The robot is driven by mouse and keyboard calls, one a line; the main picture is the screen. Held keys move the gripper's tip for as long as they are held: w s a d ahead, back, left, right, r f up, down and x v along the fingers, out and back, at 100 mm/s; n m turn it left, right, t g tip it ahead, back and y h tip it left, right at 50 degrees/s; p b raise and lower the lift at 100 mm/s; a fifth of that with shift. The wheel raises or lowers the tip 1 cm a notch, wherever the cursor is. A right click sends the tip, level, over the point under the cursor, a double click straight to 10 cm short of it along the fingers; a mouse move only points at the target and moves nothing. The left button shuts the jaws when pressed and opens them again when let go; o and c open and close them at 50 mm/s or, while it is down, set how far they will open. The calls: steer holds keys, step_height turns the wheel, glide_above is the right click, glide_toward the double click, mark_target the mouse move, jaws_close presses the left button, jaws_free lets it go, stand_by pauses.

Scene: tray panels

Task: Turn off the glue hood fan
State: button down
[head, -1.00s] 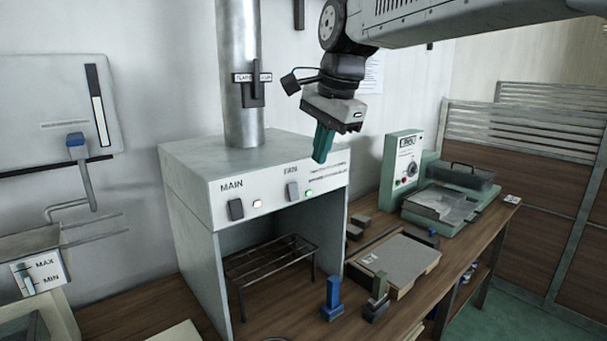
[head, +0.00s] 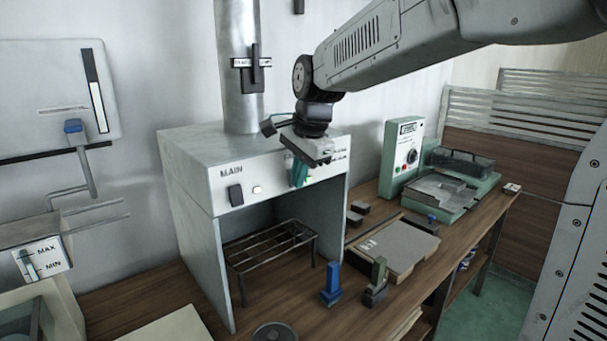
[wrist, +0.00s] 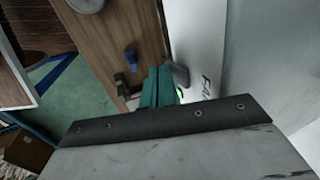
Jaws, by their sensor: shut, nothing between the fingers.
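The glue hood (head: 188,205) is a grey box with a white front panel, under a round metal duct. Its MAIN rocker switch (head: 236,195) is dark, with a pale lit lamp (head: 257,190) beside it. My gripper (head: 298,182) has green fingers, shut and empty, right in front of the FAN end of the panel. It hides the FAN switch and lamp in the head view. In the wrist view, the dark FAN switch (wrist: 178,75) is just right of my fingertips (wrist: 158,72), and a green glow shows beside them. I cannot tell whether they touch.
A wire rack (head: 272,245) stands inside the hood. Blue and green upright blocks (head: 331,283) stand on the bench in front. A green machine (head: 402,160) is at the right. A damper handle (head: 254,66) sits on the duct above.

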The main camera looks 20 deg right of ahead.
steer(key=shift+w+f+t, duration=0.15)
steer(key=shift+w+t, duration=0.05)
steer(key=shift+t, duration=0.3)
steer(key=shift+r, duration=0.85)
steer(key=s+d+f+v, duration=0.1)
steer(key=s+v, duration=0.1)
steer(key=v, duration=1)
